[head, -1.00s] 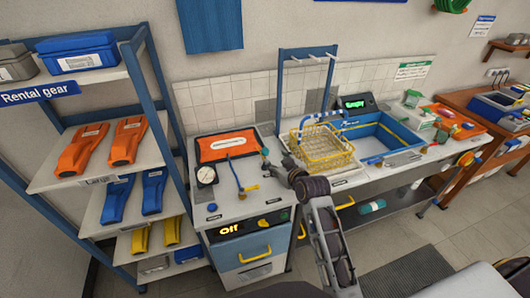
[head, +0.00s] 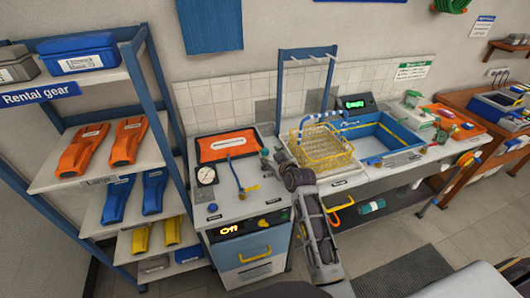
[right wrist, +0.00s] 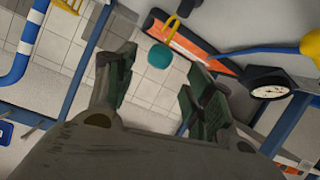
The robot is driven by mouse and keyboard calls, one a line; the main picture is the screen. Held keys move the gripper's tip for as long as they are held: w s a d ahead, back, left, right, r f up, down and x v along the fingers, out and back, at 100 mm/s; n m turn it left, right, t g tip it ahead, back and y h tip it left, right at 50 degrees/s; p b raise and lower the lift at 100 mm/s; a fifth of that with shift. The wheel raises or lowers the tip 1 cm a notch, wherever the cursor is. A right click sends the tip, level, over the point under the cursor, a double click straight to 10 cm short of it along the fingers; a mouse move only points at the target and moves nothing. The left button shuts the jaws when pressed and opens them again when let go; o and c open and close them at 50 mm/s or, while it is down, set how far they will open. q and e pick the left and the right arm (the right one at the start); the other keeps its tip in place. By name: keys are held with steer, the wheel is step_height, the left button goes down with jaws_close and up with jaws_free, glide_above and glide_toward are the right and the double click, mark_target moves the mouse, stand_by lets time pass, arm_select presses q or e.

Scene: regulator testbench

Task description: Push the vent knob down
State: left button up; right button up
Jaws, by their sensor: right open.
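A small round teal knob (head: 265,153) stands at the back right of the small bench top, and it also shows in the right wrist view (right wrist: 160,55). I cannot read a label that tells which is the vent knob. My right gripper (right wrist: 158,82) is open and empty, with the teal knob showing beyond and between its fingertips. Whether they touch is unclear. My left gripper is not in view.
A round dial gauge (head: 206,175) and an orange tray (head: 228,146) are on the same bench top. A yellow wire basket (head: 322,152) and a blue sink (head: 385,138) lie to the right. A shelf rack (head: 158,80) stands close on the left.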

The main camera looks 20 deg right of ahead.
mark_target(266, 153)
steer(key=shift+x, duration=3.55)
jaws_close()
